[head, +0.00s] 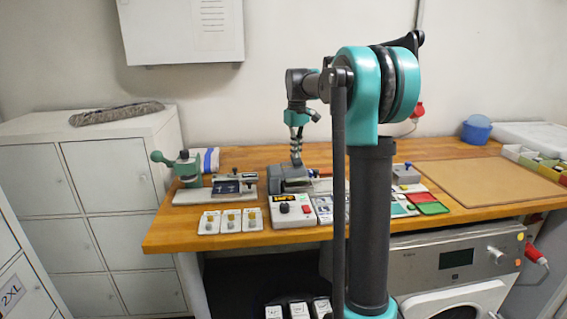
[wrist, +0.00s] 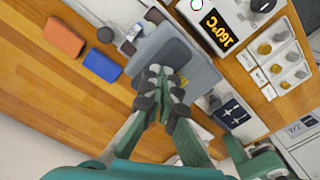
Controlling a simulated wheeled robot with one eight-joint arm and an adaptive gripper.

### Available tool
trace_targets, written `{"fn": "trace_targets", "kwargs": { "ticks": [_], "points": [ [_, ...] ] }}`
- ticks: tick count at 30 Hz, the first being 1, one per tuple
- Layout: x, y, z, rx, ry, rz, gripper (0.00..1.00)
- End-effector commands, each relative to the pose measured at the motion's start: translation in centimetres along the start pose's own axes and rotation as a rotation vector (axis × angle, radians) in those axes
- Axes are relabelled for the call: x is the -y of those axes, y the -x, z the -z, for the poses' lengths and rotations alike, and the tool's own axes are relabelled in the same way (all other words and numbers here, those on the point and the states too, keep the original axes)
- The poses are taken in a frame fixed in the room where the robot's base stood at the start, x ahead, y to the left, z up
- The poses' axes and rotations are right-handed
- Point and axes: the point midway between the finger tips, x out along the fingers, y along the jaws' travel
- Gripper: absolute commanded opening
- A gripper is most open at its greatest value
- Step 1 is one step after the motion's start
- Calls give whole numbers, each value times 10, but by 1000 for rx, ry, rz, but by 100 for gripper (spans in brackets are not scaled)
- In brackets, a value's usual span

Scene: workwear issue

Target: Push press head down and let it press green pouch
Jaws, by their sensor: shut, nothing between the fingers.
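The press head (head: 278,177) is a grey block near the middle of the wooden bench in the head view. In the wrist view the press head (wrist: 203,73) shows as a flat grey plate with a darker rounded pad on top. My gripper (head: 296,162) points down at it, and in the wrist view my gripper (wrist: 161,72) has its fingertips together over the plate's near edge. It is empty. I cannot tell whether the fingertips touch the plate. I cannot make out a green pouch; the space under the press head is hidden.
A control box (wrist: 220,28) reading 160°C stands beside the press. A green lever device (head: 187,168) stands left. Cards (head: 230,221) line the front edge.

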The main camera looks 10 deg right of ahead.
Motion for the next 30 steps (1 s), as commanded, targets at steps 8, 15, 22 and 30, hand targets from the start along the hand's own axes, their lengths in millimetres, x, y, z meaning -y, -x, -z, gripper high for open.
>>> {"fn": "trace_targets", "kwargs": {
  "ticks": [8,15,22,30],
  "points": [
    [-2,-4,-1,-1,1,1,0],
    [-2,-3,-1,0,1,0,0],
    [-2,7,-1,0,1,0,0],
    [-2,24,-1,0,1,0,0]
  ]
}}
